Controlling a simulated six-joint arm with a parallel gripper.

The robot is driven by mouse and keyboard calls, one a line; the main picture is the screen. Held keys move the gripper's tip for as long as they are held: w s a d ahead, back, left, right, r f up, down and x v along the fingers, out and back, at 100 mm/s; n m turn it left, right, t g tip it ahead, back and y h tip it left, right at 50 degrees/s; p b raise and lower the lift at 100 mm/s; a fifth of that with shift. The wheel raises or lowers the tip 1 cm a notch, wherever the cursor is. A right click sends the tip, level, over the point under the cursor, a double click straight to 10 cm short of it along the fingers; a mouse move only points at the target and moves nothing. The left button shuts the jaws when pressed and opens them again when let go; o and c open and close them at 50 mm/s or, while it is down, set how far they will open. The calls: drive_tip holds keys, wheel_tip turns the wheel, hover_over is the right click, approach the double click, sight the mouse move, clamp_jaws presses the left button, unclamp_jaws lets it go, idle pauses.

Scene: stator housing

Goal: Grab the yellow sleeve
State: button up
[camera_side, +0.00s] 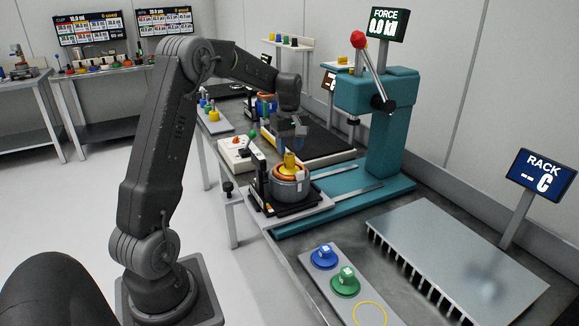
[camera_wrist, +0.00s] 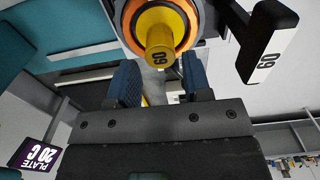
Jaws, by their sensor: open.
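The yellow sleeve (camera_side: 290,160) stands upright in the top of a grey round housing (camera_side: 291,186) with an orange ring on its rim. In the wrist view the sleeve (camera_wrist: 160,32) is seen close up from above, with a dark number on its end. My gripper (camera_side: 290,142) is just above the sleeve in the side view. In the wrist view its two blue fingers (camera_wrist: 160,82) are apart with nothing held between them. The sleeve lies beyond the fingertips, in line with the gap. Whether the fingers overlap the sleeve in height is unclear.
A black fixture with an upright post (camera_side: 262,172) stands left of the housing. A teal press (camera_side: 385,110) with a red-knobbed lever rises behind. A tray in front holds a blue piece (camera_side: 324,257), a green piece (camera_side: 345,279) and an empty yellow-outlined circle (camera_side: 370,314).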

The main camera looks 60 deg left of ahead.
sight(290, 154)
drive_tip(key=shift+f, duration=2.8)
drive_tip(key=shift+r, duration=0.1)
clamp_jaws()
